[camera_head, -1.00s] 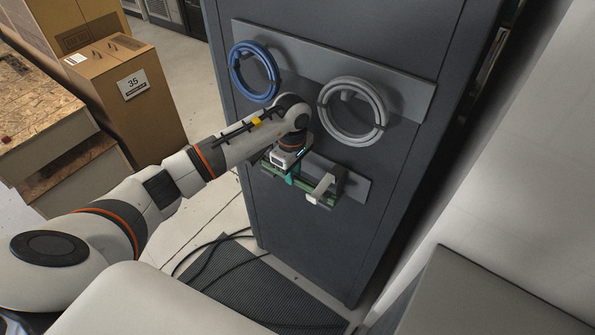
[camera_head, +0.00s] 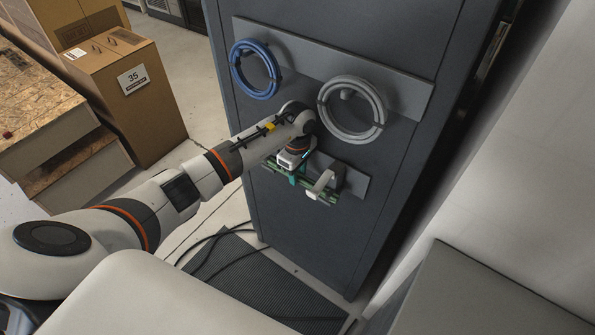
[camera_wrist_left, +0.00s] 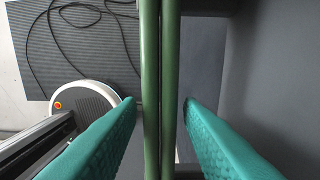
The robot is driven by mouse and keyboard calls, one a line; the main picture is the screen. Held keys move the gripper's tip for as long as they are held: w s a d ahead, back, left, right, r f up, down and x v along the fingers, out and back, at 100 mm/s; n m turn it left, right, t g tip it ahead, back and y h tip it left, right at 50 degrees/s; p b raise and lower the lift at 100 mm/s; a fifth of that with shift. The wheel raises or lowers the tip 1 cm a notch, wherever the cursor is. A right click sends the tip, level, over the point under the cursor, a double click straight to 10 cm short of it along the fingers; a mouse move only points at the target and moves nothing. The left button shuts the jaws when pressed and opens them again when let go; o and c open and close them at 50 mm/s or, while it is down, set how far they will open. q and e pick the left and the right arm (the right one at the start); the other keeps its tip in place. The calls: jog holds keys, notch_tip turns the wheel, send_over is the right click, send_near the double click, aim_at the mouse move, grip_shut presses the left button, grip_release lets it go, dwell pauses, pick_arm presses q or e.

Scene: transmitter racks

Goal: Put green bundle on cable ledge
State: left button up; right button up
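The green bundle (camera_head: 329,197) shows nearly edge-on in the head view, at the lower plate (camera_head: 355,182) on the dark rack. A pale bracket (camera_head: 324,184) sticks out from that plate, and the bundle lies across it; whether its weight rests there I cannot tell. My left gripper (camera_head: 298,178) is at the bundle's left part. In the left wrist view the bundle's two green strands (camera_wrist_left: 160,90) run between the teal fingers (camera_wrist_left: 159,100). Narrow gaps show at both fingertips, so the gripper looks open around it. My right gripper is out of view.
A blue coil (camera_head: 254,70) and a grey coil (camera_head: 352,110) hang on the upper plate (camera_head: 410,98) of the rack (camera_head: 310,245). Cardboard boxes (camera_head: 135,95) stand at the left.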

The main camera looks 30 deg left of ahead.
pick_arm(q)
jog(key=shift+o, duration=0.7)
jog(key=shift+r+p, duration=0.25)
jog(key=shift+p, duration=0.05)
notch_tip(320, 180, up, 12)
jog(key=b, duration=0.3)
jog(key=shift+b, duration=0.35)
jog(key=shift+s+f, duration=0.1)
jog(key=shift+f, duration=0.05)
